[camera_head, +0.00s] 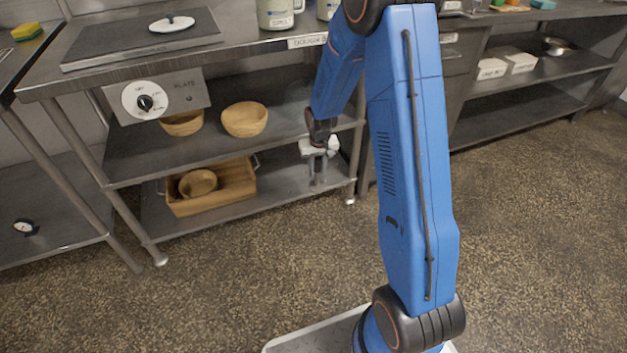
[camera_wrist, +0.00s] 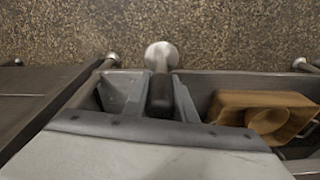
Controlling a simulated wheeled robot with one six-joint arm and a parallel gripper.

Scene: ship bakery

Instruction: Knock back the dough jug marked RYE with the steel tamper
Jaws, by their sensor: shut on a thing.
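My gripper (camera_head: 318,178) points down in front of the right end of the plate bench, near its lower shelf. In the wrist view my gripper (camera_wrist: 158,92) is shut on the black handle of the steel tamper (camera_wrist: 161,55), whose round steel end sticks out beyond the fingers. The tamper is hard to make out in the head view. Two pale green jugs stand on the bench top: one jug (camera_head: 277,14) with a small label I cannot read surely, and another jug (camera_head: 327,9) partly hidden by my arm. I cannot tell which is marked RYE.
A hot plate (camera_head: 110,47) with a white oval piece (camera_head: 172,24) is on the bench top. Wooden bowls (camera_head: 244,119) sit on the middle shelf. A wooden crate (camera_head: 235,192) is on the lower shelf, left of my gripper. The floor in front is clear.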

